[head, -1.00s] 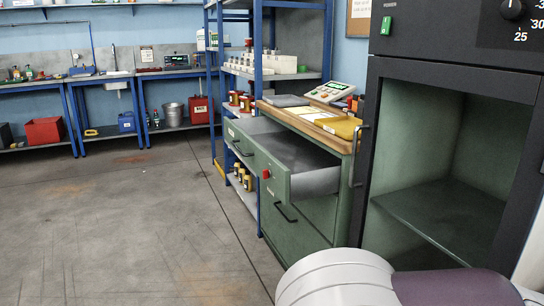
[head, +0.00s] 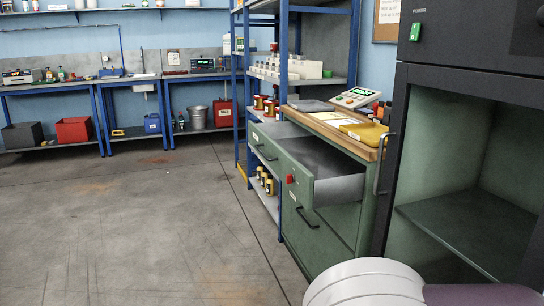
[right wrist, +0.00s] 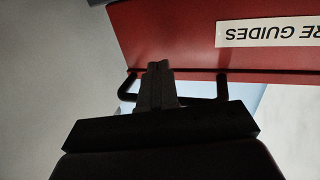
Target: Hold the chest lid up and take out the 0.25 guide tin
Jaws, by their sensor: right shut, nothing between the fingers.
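In the right wrist view a red panel (right wrist: 170,40) fills the upper part, with a white label (right wrist: 268,32) reading "...RE GUIDES" upside down. It appears to be part of the chest. A dark handle (right wrist: 222,88) runs along its lower edge. My right gripper (right wrist: 159,68) is shut and empty, its fingertips at the panel's lower edge between the handle's two ends. I cannot tell whether the fingers touch the panel or handle. I do not see the 0.25 guide tin in either view. My left gripper is in neither view.
In the head view a green cabinet (head: 318,238) has its top drawer (head: 338,190) pulled out. A dark open-fronted cabinet (head: 400,90) stands at the right. A blue shelf rack (head: 283,130) stands behind the green cabinet. The floor (head: 150,230) at the left is clear.

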